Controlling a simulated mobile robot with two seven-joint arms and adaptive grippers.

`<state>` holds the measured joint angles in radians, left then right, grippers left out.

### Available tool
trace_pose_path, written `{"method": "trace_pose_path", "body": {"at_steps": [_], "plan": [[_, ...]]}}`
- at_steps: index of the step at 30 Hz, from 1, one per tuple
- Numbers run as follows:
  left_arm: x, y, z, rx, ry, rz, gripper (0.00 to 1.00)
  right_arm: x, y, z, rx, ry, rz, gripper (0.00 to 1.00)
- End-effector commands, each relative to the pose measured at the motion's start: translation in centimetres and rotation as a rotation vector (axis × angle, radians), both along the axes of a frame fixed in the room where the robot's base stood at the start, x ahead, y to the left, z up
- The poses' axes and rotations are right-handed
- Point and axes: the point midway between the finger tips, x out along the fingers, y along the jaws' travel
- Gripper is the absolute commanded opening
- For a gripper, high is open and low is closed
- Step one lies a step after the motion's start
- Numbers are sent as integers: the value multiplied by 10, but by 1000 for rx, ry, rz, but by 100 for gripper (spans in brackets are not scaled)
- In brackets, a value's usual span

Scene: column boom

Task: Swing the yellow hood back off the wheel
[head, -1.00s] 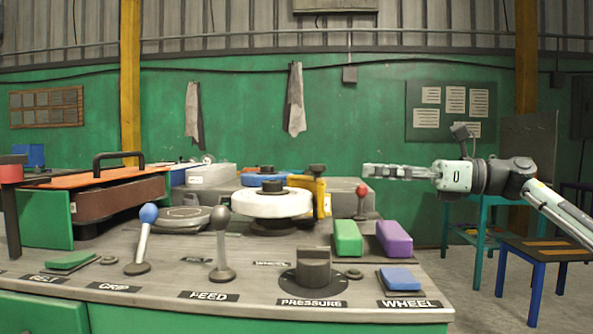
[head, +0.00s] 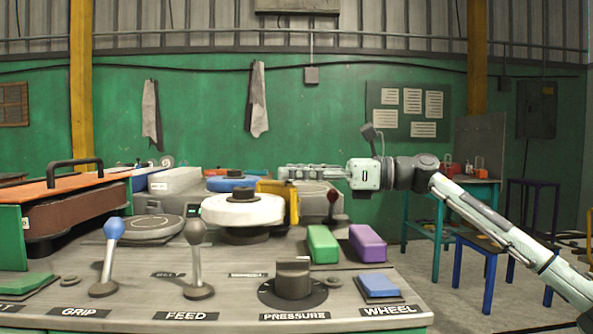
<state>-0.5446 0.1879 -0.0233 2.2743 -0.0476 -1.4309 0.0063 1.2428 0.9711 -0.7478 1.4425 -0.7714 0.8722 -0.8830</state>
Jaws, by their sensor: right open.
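The yellow hood (head: 291,203) stands upright at the right edge of the white wheel (head: 225,216) on the bench. Part of it reaches over the wheel's rim, and most of the wheel is uncovered. My right gripper (head: 284,172) comes in from the right with its fingers pointing left. It is open and looks empty. Its fingertips appear just above the hood's top in the picture; I cannot tell whether they touch or how far apart in depth they are. My left gripper is out of view.
A blue-knobbed lever (head: 114,228), a grey-knobbed lever (head: 195,233) and a pressure dial (head: 293,278) stand at the bench front. Green (head: 322,244) and purple (head: 367,244) blocks lie right of the wheel. A dark red-topped lever (head: 333,198) stands beneath my right gripper.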

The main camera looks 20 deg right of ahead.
Motion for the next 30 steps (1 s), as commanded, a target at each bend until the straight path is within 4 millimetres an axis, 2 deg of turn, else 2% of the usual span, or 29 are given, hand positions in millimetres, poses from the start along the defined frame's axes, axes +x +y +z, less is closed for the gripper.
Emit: {"method": "trace_pose_path", "body": {"at_steps": [7, 18, 30], "plan": [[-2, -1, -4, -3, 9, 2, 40, 0, 1, 0, 0, 0, 0, 47], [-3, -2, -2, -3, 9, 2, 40, 0, 0, 0, 0, 0, 0, 1], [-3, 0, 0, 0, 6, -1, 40, 1, -2, 1, 0, 1, 10, 0]]}}
